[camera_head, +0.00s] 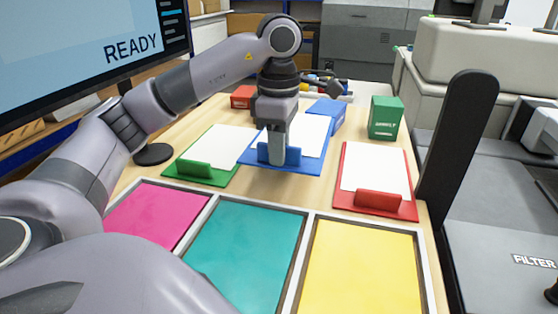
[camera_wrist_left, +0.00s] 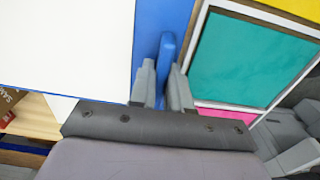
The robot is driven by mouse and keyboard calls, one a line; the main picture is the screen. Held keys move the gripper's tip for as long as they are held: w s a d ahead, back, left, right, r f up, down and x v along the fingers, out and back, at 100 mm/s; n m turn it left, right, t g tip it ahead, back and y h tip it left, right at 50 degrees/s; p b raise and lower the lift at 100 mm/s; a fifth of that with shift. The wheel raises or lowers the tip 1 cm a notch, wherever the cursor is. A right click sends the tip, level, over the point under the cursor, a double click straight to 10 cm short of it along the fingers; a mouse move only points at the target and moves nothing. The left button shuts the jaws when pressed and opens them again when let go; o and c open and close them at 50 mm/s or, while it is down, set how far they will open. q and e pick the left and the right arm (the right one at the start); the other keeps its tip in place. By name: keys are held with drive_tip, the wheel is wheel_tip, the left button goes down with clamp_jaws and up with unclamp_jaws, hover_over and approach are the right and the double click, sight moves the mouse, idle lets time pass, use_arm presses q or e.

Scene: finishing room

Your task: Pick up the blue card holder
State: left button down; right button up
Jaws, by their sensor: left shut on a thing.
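The blue card holder (camera_head: 311,166) has a flat base with a white card on it and an upright blue tab at the front. My left gripper (camera_head: 277,158) comes down from above and is shut on that tab. In the left wrist view the blue tab (camera_wrist_left: 166,52) stands between the two grey fingers of the gripper (camera_wrist_left: 164,82). The white card (camera_wrist_left: 70,45) fills the left of that view. I cannot tell whether the holder is clear of the table.
A green card holder (camera_head: 193,168) lies to the left and a red one (camera_head: 375,202) to the right. Magenta (camera_head: 155,218), teal (camera_head: 250,245) and yellow (camera_head: 365,268) panels are in front. Red (camera_head: 243,97), blue (camera_head: 328,112) and green (camera_head: 386,118) boxes stand behind. A monitor (camera_head: 75,50) stands left.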

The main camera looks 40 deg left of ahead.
use_arm(q)
wheel_tip(320, 180, up, 13)
idle(0.9)
